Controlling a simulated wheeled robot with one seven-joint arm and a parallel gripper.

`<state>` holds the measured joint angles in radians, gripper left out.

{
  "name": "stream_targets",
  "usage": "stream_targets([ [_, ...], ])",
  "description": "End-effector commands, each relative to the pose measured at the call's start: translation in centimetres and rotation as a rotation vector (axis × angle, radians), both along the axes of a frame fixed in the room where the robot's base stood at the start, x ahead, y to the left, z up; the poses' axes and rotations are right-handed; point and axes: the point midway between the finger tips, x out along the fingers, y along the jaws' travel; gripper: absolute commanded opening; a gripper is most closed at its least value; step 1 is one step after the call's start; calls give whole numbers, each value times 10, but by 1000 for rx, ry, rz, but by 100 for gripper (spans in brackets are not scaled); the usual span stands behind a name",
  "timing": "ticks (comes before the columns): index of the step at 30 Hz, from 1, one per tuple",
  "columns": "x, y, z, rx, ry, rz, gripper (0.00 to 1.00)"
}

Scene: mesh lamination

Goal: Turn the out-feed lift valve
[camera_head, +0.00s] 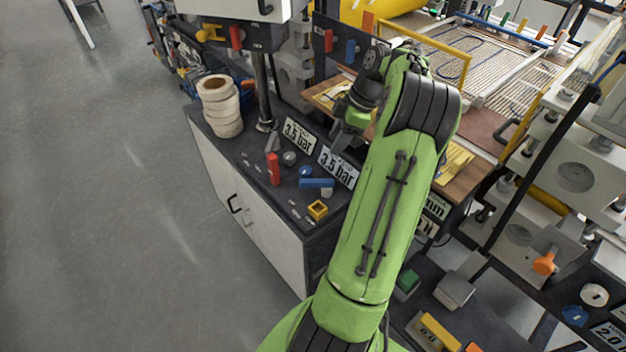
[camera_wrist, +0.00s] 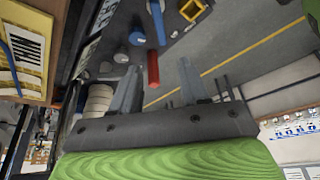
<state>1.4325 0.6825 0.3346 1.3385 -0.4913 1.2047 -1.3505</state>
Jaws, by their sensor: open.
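The valves sit on the dark cabinet top (camera_head: 225,155) in the head view. A red lever (camera_head: 273,168) stands upright at the left, and a blue lever (camera_head: 316,183) lies sideways to its right. No readable label tells which is the out-feed lift valve. My gripper (camera_head: 343,138) is above the cabinet's back right, partly hidden by my green arm. In the wrist view my gripper (camera_wrist: 157,80) is open and empty. The red lever (camera_wrist: 153,68) appears between its fingers, further off and apart from them. The blue lever (camera_wrist: 157,22) is near the top edge.
Two "3.5 bar" plates (camera_head: 338,166) stand behind the levers. A grey knob (camera_head: 289,158), a blue knob (camera_head: 306,172) and a yellow square part (camera_head: 317,210) are close by. White tape rolls (camera_head: 220,105) stack at the left. The floor (camera_head: 110,200) at left is clear.

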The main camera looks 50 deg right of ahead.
Motion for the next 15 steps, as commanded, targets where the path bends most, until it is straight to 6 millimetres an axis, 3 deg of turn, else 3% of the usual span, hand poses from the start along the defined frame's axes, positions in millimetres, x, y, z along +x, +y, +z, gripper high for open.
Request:
stream_targets([
  [5,7,5,-22,2,-4,9,45],
  [15,33,26,-101,3,-2,7,45],
])
